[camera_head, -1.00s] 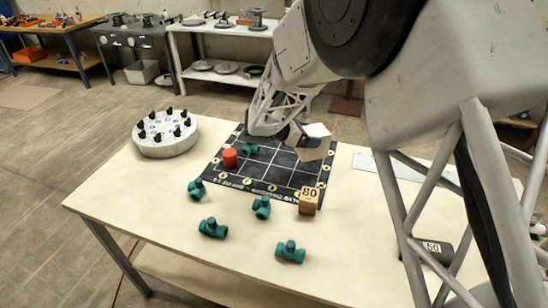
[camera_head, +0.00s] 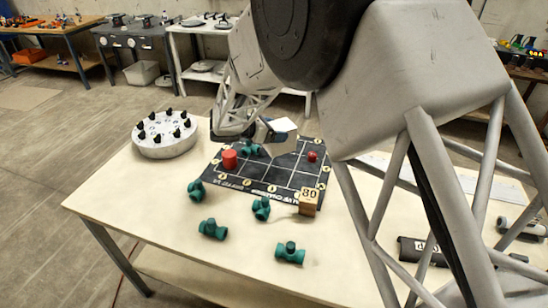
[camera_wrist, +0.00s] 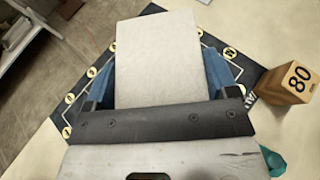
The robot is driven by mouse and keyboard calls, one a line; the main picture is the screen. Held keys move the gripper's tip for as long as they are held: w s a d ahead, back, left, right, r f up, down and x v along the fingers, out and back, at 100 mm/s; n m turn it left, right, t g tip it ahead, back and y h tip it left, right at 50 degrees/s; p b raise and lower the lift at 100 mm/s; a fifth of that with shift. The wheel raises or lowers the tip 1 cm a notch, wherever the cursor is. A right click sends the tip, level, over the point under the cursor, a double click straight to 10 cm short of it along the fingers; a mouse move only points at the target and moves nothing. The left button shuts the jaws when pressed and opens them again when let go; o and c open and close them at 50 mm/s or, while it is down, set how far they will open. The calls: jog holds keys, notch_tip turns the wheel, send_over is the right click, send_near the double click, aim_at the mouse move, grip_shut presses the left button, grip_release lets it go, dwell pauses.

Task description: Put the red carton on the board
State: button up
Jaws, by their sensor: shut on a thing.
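My gripper (camera_head: 270,137) is shut on a pale, box-shaped carton (camera_head: 284,141), held over the far part of the dark gridded board (camera_head: 262,172). The carton's white top fills the space between the blue fingers in the wrist view (camera_wrist: 160,55); no red shows on it. A red cylinder (camera_head: 229,158) stands on the board's left side. A small red round thing (camera_head: 312,156) is on the board's right side. The carton's underside is hidden, so I cannot tell its exact height above the board.
A green pipe fitting (camera_head: 250,148) is on the board beside the gripper; several more lie in front. A tan block marked 80 (camera_head: 308,206) stands at the board's front right corner. A round grey holder with black knobs (camera_head: 165,140) stands left. The table's front left is clear.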

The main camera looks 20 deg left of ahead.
jog(key=shift+f, duration=3.1)
jog(key=shift+f, duration=1.85)
jog(key=shift+f, duration=0.15)
jog(key=o, duration=1)
jog(key=shift+s+a+r, duration=0.1)
jog(key=shift+r, duration=0.1)
jog(key=v, duration=1.1)
jog(key=shift+s+a, duration=0.2)
jog(key=shift+s, duration=0.05)
